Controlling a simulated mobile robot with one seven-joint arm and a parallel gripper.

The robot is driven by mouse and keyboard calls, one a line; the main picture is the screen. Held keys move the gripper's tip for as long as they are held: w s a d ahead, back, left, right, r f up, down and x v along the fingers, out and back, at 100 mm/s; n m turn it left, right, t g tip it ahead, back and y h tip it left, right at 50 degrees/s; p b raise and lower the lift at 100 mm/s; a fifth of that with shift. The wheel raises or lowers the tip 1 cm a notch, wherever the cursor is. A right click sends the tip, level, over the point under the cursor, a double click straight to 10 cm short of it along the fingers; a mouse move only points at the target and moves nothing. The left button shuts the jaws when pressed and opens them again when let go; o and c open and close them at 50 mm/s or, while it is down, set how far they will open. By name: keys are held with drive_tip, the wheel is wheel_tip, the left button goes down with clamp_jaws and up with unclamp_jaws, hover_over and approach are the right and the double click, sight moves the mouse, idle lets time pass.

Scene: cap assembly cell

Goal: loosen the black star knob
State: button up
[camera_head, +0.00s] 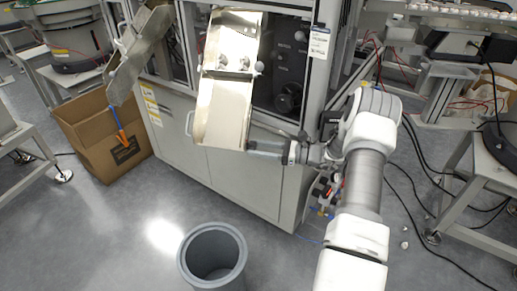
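My gripper (254,148) reaches in from the right at the front of the machine, pointing left. Its fingers are beside the lower right corner of the metal chute (222,115). They are seen nearly edge-on, so I cannot tell whether they are open or shut, or whether they touch the chute. A dark round knob-like part (288,97) shows in the machine's dark front, above and right of the fingertips and apart from them. It is too small and dark to tell if it is the black star knob. I make out no other star knob.
The machine cabinet (215,175) stands behind my gripper. A second metal chute (138,55) slopes over a cardboard box (105,140) at left. A grey bin (212,257) stands on the open floor in front. Cables and a metal stand (480,175) are at right.

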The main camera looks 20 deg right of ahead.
clamp_jaws()
drive_tip(key=shift+n+b, duration=0.7)
drive_tip(key=shift+n, duration=0.9)
drive_tip(key=o, duration=0.5)
unclamp_jaws()
drive_tip(key=shift+o, duration=0.2)
drive_tip(key=p+v, duration=0.2)
drive_tip(key=v, duration=1.5)
drive_tip(key=shift+d, duration=0.25)
drive_tip(key=shift+r, duration=0.15)
